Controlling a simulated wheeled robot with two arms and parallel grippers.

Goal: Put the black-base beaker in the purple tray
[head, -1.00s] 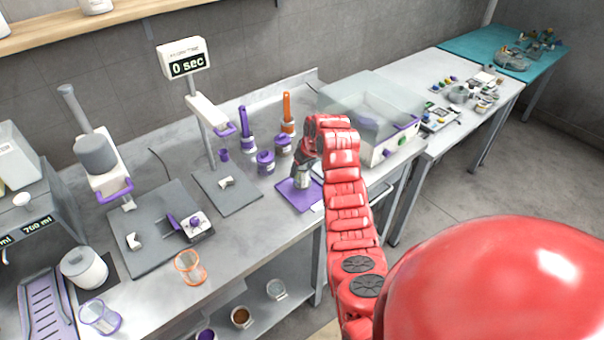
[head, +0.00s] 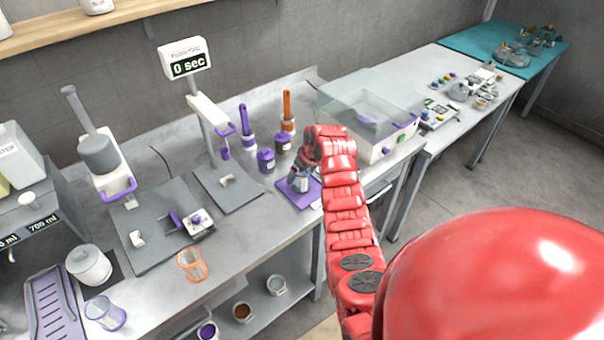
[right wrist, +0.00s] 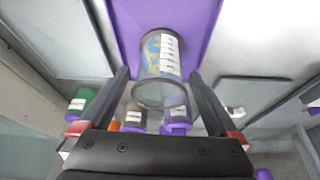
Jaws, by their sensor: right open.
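The black-base beaker (right wrist: 162,62) is clear with dark ends and a white scale label. It is over the purple tray (right wrist: 133,18) in the right wrist view, and looks to be standing on it. In the head view the tray (head: 312,195) lies at the bench's right part, and the beaker is mostly hidden by my right gripper (head: 299,182). In the right wrist view my right gripper (right wrist: 158,75) is open, with one finger on each side of the beaker and gaps showing. My left gripper is not in view.
Two purple-lidded jars (head: 266,160) and upright purple and orange brushes (head: 288,122) stand behind the tray. A clear-lidded box (head: 375,115) is to the right. An orange-rimmed beaker (head: 192,264) stands at the front edge.

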